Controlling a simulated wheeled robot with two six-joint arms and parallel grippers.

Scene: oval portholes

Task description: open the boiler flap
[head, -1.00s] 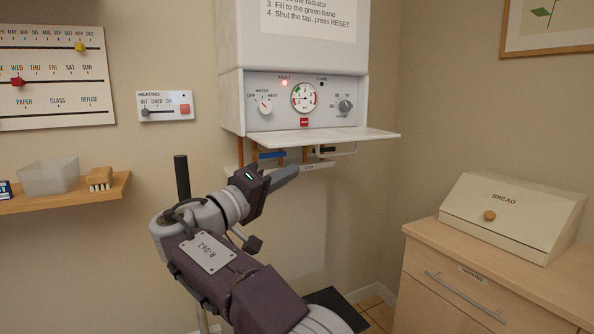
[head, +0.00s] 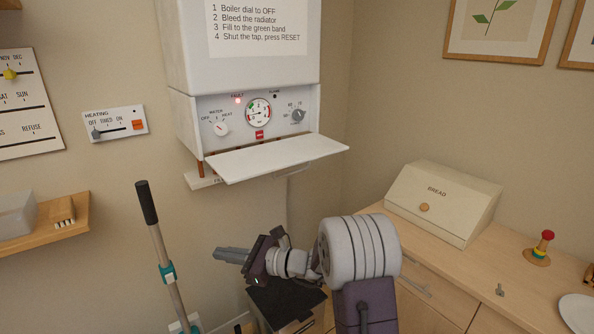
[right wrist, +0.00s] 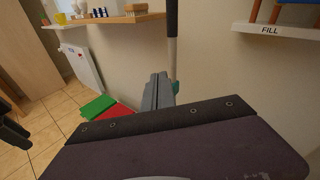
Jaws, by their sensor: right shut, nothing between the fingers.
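The white boiler (head: 245,70) hangs on the wall. Its flap (head: 275,158) is folded down and sticks out about level below the control panel. The panel is uncovered, with a lit red fault lamp, a pressure gauge (head: 258,112) and two dials. My right gripper (head: 218,254) is below the flap, apart from it, pointing left. Its fingers are shut together and empty; they also show in the right wrist view (right wrist: 158,90).
A mop-like pole (head: 158,240) stands left of my right gripper. A small shelf labelled FILL (right wrist: 270,31) sits under the boiler. A cabinet with a bread box (head: 443,203) is at the right. A wall shelf (head: 50,230) is at the left.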

